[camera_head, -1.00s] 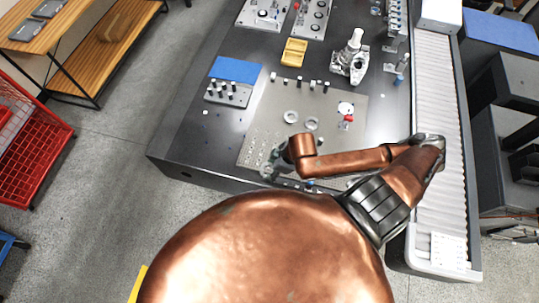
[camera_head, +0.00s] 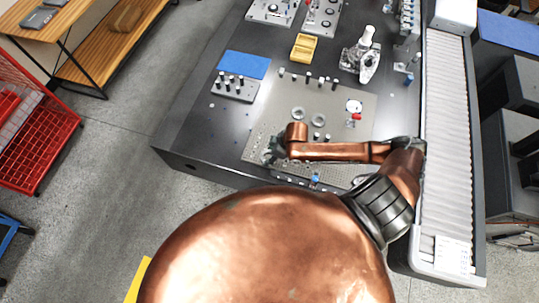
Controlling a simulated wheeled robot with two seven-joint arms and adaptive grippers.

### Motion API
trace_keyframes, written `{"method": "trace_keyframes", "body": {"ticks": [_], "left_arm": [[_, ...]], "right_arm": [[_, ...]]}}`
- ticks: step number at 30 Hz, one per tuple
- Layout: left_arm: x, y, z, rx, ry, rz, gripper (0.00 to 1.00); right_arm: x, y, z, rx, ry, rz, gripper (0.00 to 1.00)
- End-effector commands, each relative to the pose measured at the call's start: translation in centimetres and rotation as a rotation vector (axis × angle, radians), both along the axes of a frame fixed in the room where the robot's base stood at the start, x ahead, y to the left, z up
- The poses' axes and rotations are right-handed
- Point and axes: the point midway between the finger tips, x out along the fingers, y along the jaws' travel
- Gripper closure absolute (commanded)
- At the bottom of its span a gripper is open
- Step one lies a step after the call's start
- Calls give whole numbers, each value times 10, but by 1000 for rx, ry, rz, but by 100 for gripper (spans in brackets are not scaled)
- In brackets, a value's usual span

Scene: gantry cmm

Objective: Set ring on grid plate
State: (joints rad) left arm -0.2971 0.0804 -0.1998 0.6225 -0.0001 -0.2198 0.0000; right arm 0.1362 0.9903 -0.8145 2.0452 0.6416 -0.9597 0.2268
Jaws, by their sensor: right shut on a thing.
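The grid plate (camera_head: 352,137) is a light grey perforated metal plate on the dark table. Two grey rings lie flat on it, one at left (camera_head: 298,113) and one at right (camera_head: 318,120). My right gripper (camera_head: 268,157) is low over the plate's front left corner, at the end of my copper arm that reaches in from the right. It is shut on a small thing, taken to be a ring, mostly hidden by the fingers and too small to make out. Whether it touches the plate cannot be told. My left gripper is out of view.
Several small pegs stand along the plate's back edge. A white disc (camera_head: 354,106) and a red piece (camera_head: 356,117) are at its right. A roller conveyor (camera_head: 447,130) runs along the right.

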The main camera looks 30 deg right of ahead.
Motion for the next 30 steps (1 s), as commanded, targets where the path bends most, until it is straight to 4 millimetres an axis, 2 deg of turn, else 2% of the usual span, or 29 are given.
{"method": "trace_keyframes", "body": {"ticks": [9,10,17,26,30], "left_arm": [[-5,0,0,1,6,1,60],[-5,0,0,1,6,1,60],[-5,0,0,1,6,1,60],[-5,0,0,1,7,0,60],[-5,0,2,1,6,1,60]], "right_arm": [[1,0,-1,0,-4,1,89],[0,0,-2,0,-2,1,49],[0,0,-2,-1,-1,1,33],[0,0,0,-1,-2,1,33],[-3,-4,12,-3,-3,2,33]]}}
